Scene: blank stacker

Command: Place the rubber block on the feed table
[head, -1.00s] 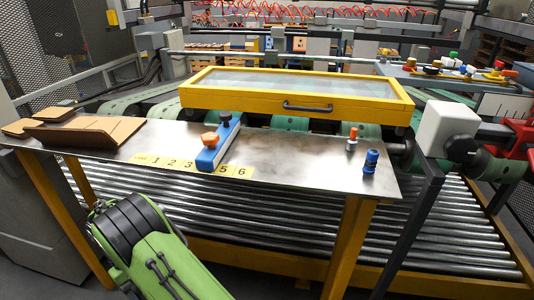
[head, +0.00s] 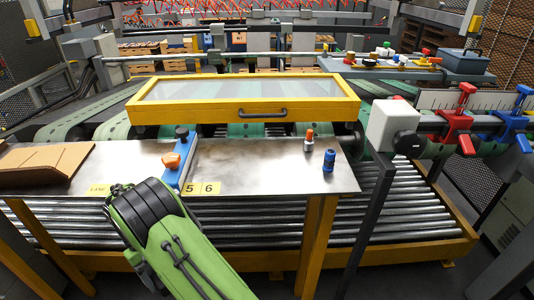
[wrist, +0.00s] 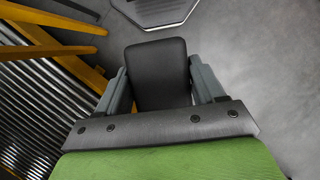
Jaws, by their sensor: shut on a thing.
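The rubber block (wrist: 158,85) is a dark, flat piece with rounded corners in the wrist view. My gripper (wrist: 158,68) is shut on it, with one grey finger at each side. Below it in the wrist view is grey floor, not the table top. The feed table (head: 255,165) is a bare steel top on yellow legs in the head view, with a yellow numbered lane strip at its front edge. My green arm stands in front of it and hides part of the strip. Neither gripper nor block shows in the head view.
On the table are a blue bar with an orange knob (head: 178,158), brown cardboard sheets (head: 45,160), a small orange-topped piece (head: 309,138) and a blue cylinder (head: 329,160). A yellow-framed cover (head: 245,112) stands behind. Rollers (head: 240,235) run below. The table's middle is clear.

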